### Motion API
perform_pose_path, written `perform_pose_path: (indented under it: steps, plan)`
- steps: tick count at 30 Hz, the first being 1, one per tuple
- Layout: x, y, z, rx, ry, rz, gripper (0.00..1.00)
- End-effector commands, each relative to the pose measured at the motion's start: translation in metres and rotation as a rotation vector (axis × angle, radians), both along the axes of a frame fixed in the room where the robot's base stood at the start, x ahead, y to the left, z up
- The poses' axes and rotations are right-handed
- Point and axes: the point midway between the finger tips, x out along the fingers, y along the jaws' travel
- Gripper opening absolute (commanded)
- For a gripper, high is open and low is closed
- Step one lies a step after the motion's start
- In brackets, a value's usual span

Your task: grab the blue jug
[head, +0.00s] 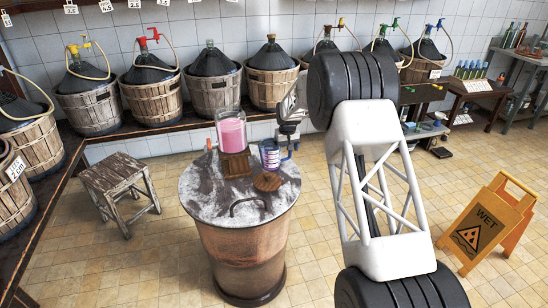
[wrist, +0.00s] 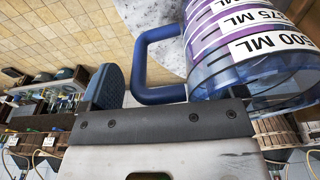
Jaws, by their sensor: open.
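The blue jug (head: 269,156) is a clear, blue-tinted measuring jug with a blue handle. It stands on the round grey top of a barrel-like drum (head: 215,200), right of a glass jar of pink liquid. My gripper (head: 289,128) is open, just above and beside the jug's handle side. In the wrist view the jug (wrist: 235,60) is very close and looks tipped by the camera's angle. Its purple bands and white labels read "500 ML" and "375 ML". The blue handle (wrist: 142,65) lies right by the dark finger edge; I cannot tell whether they touch.
The pink jar (head: 231,133) stands on a wooden block (head: 235,164) close left of the jug. A round wooden piece (head: 267,181) lies in front of it. A stool (head: 115,178) stands left, a yellow WET sign (head: 488,228) right. Basketed demijohns line the wall behind.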

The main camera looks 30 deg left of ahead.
Motion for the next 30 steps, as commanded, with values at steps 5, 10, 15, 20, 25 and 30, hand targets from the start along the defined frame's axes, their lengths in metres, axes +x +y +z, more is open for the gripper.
perform_pose_path:
  steps: [5, 10, 15, 20, 25, 30]
  plan:
    - [0.0000, 0.0000, 0.0001, 0.000, 0.000, 0.000, 0.88]
    - [0.0000, 0.0000, 0.0001, 0.000, 0.000, 0.000, 0.64]
    - [0.0001, -0.0001, 0.0001, 0.000, 0.000, 0.000, 0.37]
    - [0.0005, 0.0000, 0.0013, 0.001, -0.001, 0.000, 0.15]
    - [0.0004, -0.0001, 0.0007, 0.001, -0.001, 0.000, 0.15]
    - [0.0002, -0.0002, 0.0007, 0.000, 0.000, 0.000, 0.14]
